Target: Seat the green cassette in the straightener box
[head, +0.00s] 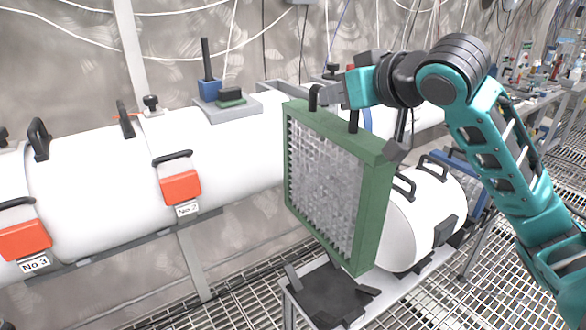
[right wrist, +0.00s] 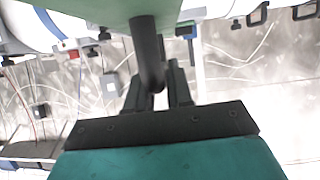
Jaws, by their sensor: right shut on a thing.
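The green cassette (head: 375,200) is a square green frame around a grey honeycomb-like core. It hangs upright in the middle of the head view, in front of the white tunnel. My right gripper (head: 328,97) is shut on the black handle at its top edge. In the right wrist view the fingers (right wrist: 160,88) are at the dark handle bar (right wrist: 148,50), under the green frame (right wrist: 95,14). A grey box top (head: 222,108) on the tunnel carries a blue block and a small green piece with a black knob; I cannot tell whether this is the straightener box. My left gripper is not in view.
White tunnel sections (head: 90,190) with black handles and orange latches (head: 180,187) run along the left. A white cylinder (head: 425,215) lies on a bench behind the cassette. A black cradle (head: 330,292) stands below it. The floor is metal grating.

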